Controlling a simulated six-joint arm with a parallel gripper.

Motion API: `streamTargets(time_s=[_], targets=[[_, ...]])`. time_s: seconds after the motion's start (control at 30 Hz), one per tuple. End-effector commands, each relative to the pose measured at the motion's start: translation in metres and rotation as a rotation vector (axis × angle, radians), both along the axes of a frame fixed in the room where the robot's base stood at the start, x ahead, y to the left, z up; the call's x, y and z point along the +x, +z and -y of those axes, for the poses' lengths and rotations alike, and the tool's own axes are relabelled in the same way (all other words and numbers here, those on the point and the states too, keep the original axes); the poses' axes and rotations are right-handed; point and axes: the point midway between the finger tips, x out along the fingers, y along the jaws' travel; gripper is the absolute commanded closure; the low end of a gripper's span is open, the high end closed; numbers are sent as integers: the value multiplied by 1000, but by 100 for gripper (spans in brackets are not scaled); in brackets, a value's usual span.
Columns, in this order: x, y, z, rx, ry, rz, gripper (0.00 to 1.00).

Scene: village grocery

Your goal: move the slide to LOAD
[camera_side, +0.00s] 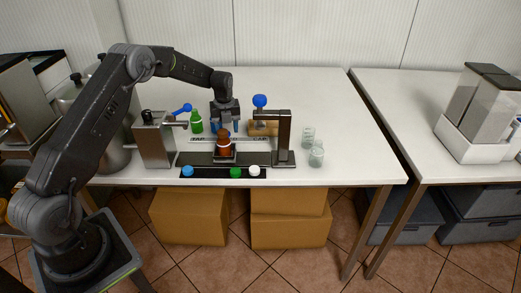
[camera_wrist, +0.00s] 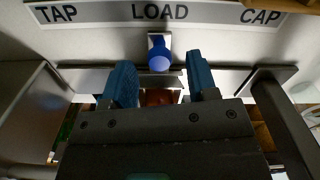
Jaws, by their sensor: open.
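The slide carries a blue knob (camera_wrist: 160,55) on a pale plate. In the wrist view the knob lines up with the LOAD mark (camera_wrist: 160,12), midway between the TAP mark (camera_wrist: 55,14) and the CAP mark (camera_wrist: 262,17). A brown bottle (camera_side: 225,144) stands upright on the slide between the tap stand (camera_side: 154,145) and the capper post (camera_side: 285,135). My gripper (camera_side: 225,128) is open and empty, pointing down behind the bottle. In the wrist view its blue fingertips (camera_wrist: 158,78) are apart on either side of the knob; contact cannot be told.
A green bottle (camera_side: 197,122) stands behind the rail on the left. Caps lie along the front strip (camera_side: 210,174). Glasses (camera_side: 316,155) stand right of the capper.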

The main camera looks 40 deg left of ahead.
Motion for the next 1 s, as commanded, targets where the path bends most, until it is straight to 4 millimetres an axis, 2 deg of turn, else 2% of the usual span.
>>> streamTargets(time_s=[0.5, 0.9, 1.0], targets=[[0, 49, 0, 0, 0, 0, 47], [0, 54, 0, 0, 1, -1, 47], [-1, 63, 5, 3, 26, 7, 47]])
